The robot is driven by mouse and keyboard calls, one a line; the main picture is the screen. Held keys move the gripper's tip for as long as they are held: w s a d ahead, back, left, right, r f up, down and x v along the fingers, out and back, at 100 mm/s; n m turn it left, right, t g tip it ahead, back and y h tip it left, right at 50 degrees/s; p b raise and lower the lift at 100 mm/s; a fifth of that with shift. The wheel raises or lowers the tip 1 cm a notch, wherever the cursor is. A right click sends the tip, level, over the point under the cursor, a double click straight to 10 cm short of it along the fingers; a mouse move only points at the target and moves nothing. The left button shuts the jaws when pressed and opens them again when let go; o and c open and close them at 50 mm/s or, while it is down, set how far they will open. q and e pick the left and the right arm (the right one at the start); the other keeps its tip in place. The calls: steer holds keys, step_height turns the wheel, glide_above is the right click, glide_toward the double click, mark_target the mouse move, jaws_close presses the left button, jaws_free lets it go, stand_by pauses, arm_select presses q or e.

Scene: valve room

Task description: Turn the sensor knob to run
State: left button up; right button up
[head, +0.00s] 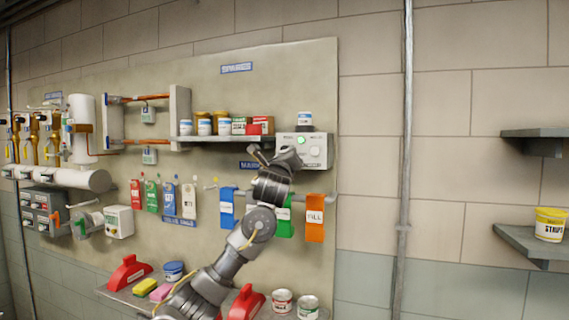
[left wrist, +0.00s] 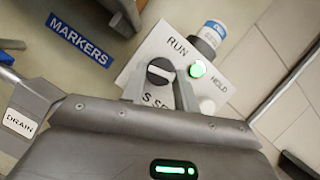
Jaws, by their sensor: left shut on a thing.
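The sensor box (head: 315,148) is a pale panel at the right end of the wall shelf, with a lit green lamp (head: 301,140). In the left wrist view its face (left wrist: 150,50) reads RUN and HOLD, and another label is partly covered by my gripper. The round black sensor knob (left wrist: 160,71) has a pale bar across it. My left gripper (left wrist: 160,88) has a finger on each side of the knob and is shut on it. In the head view my left gripper (head: 273,157) reaches the box from below and hides the knob. My right gripper is not in view.
The shelf (head: 228,138) carries several jars and boxes, and a jar (head: 305,119) stands above the sensor box. Coloured tags, including an orange one (head: 315,218), hang below. Pipes and a white tank (head: 82,127) are at the left. A vertical conduit (head: 405,160) runs at right.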

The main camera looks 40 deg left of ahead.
arm_select(q)
steer(key=shift+w+d+r+n+g+b, duration=0.15)
steer(key=shift+n+g+b, duration=0.95)
steer(key=shift+n, duration=1.7)
steer(key=shift+s+r+n+g+b, duration=0.15)
steer(key=shift+n+g+b, duration=0.95)
steer(key=shift+n, duration=1.7)
steer(key=shift+w+d+r+n+g+b, duration=0.2)
steer(key=shift+n+g+b, duration=0.9)
steer(key=shift+n, duration=1.7)
steer(key=shift+s+a+b, duration=0.1)
steer(key=shift+b, duration=0.2)
steer(key=o, duration=1)
steer(key=shift+c, duration=0.2)
steer(key=shift+s+r, duration=0.1)
steer(key=f+b+v, duration=0.1)
steer(key=b+v, duration=0.4)
steer(key=v, duration=0.5)
steer(key=shift+s+d+r, duration=0.25)
steer(key=shift+r, duration=0.05)
